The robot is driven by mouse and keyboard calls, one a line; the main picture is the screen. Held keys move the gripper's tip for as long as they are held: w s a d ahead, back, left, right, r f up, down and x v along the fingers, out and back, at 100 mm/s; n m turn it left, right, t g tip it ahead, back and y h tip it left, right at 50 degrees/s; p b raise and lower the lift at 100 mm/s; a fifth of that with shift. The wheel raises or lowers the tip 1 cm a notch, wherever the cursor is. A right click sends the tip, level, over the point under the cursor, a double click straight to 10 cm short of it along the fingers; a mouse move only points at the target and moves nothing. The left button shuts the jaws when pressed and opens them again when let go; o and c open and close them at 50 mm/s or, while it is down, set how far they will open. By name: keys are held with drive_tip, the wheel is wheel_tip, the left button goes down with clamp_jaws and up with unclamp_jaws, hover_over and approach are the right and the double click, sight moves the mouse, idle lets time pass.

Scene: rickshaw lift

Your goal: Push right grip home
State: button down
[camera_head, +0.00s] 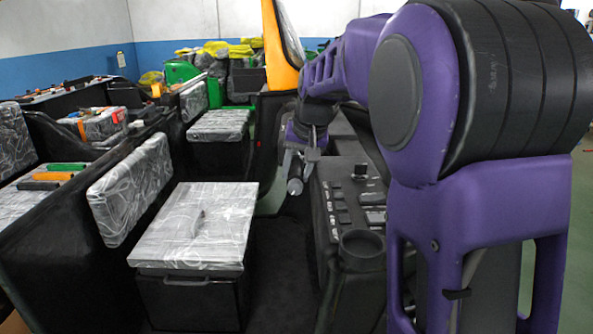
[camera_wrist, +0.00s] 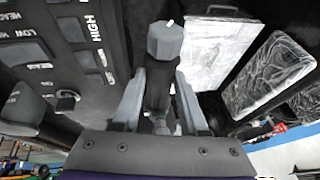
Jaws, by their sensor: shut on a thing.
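In the wrist view my gripper (camera_wrist: 159,88) has its two grey fingers closed on either side of a dark cylindrical bar, which I take to be the right grip (camera_wrist: 157,92). A grey faceted end (camera_wrist: 165,40) sits on the bar beyond the fingertips. In the head view my gripper (camera_head: 307,152) is small and far off, pointing down beside the dashboard, with a grey cylindrical end (camera_head: 295,186) just below it. The handlebar itself and how far the grip sits on it are hidden.
A black control panel (camera_head: 345,205) with switches and a round cup recess stands right of the gripper. Plastic-wrapped seats (camera_head: 200,225) lie to the left. An orange upright (camera_head: 279,60) rises behind. The dark floor between seat and panel looks clear.

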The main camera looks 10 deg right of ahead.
sight(296, 161)
drive_tip(key=shift+r, duration=0.1)
drive_tip(key=shift+w+d+p, duration=0.2)
drive_tip(key=shift+w+p, duration=0.55)
drive_tip(key=shift+w, duration=0.3)
drive_tip(key=shift+w+d+p, duration=0.2)
drive_tip(key=shift+w+p, duration=0.5)
drive_tip(key=shift+w, duration=0.35)
drive_tip(key=shift+r, duration=0.1)
drive_tip(key=shift+c, duration=2.2)
unclamp_jaws()
drive_tip(key=shift+w, duration=0.1)
drive_tip(key=p+v, duration=0.2)
drive_tip(key=v, duration=1.5)
drive_tip(key=shift+d, duration=0.1)
